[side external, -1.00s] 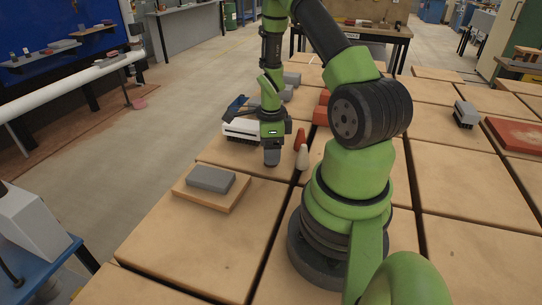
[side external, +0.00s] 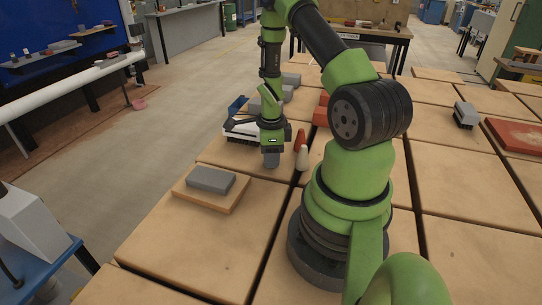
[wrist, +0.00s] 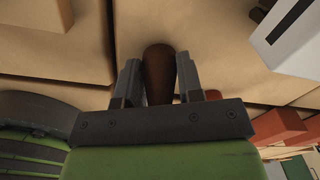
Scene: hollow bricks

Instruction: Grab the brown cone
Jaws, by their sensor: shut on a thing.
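The brown cone (wrist: 158,72) stands between the two grey fingers of my gripper (wrist: 160,84) in the wrist view. The fingers are shut on it, one on each side, and the gripper's palm hides its lower part in the picture. In the side external view my gripper (side external: 271,160) points down close to the tan table slabs, and I cannot make out the brown cone there.
A grey brick (side external: 211,179) lies on a tan board (side external: 196,191) to the front left. A white-topped brush (side external: 242,130) lies behind my gripper. Grey and red blocks stand farther back. The front slabs are clear.

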